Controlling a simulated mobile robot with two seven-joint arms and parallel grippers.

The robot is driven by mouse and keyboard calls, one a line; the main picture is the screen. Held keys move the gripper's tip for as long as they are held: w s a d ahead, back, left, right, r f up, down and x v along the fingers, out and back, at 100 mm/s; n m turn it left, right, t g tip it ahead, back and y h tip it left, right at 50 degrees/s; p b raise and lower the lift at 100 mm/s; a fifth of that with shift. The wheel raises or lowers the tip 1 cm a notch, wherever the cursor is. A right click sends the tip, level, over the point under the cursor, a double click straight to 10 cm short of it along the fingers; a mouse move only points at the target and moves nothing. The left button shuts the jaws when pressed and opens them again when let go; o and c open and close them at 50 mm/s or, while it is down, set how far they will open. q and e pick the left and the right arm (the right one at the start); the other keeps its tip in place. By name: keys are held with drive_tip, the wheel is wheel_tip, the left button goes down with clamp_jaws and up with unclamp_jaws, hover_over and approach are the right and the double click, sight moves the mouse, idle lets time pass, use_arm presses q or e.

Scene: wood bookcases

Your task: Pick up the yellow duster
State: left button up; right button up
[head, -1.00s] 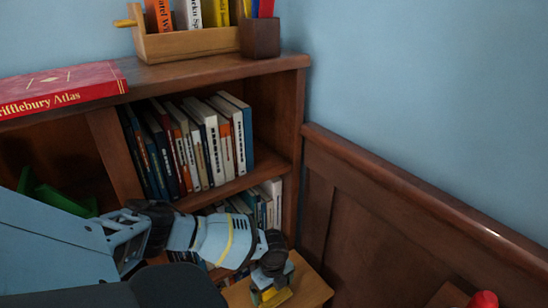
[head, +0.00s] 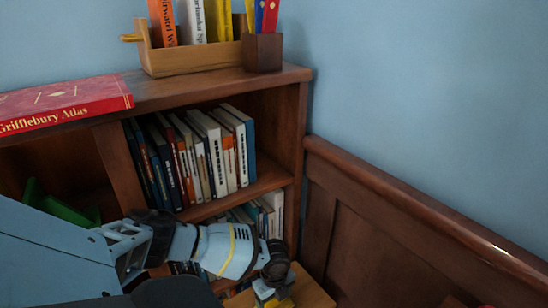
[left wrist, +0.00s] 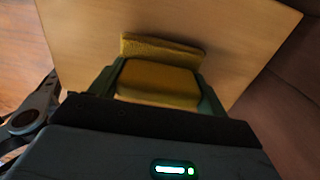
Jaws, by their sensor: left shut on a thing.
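The yellow duster (left wrist: 160,47) shows in the left wrist view as a fuzzy yellow block over a light wooden surface. My left gripper (left wrist: 160,80) is shut on it, with a green finger at each side of the yellow. In the head view the left gripper (head: 273,291) is at the bottom, over the small wooden top, and a bit of yellow shows at its fingers. The gripper hides most of the duster there. I cannot tell whether the duster touches the wood. My right gripper is not in view.
The small wooden top (head: 312,293) stands beside the bookcase (head: 298,150) and the dark wood panelling (head: 400,220). Books (head: 205,155) fill the shelf behind my arm. A red atlas (head: 60,103) and a wooden book holder (head: 195,60) sit on the bookcase top.

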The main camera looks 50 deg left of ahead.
use_arm(q)
wheel_tip(320, 180, up, 4)
drive_tip(key=p, duration=0.2)
drive_tip(key=shift+w+f+p, duration=0.15)
drive_tip(key=shift+f+p, duration=0.1)
drive_tip(key=shift+p, duration=0.1)
drive_tip(key=s+d+p, duration=0.3)
drive_tip(key=s+p, duration=0.1)
drive_tip(key=s, duration=0.3)
drive_tip(key=s+d+p, duration=0.4)
drive_tip(key=s+p, duration=0.1)
drive_tip(key=s, duration=0.2)
drive_tip(key=shift+s+d+r, duration=0.2)
drive_tip(key=shift+s+r, duration=0.05)
drive_tip(key=shift+r, duration=0.1)
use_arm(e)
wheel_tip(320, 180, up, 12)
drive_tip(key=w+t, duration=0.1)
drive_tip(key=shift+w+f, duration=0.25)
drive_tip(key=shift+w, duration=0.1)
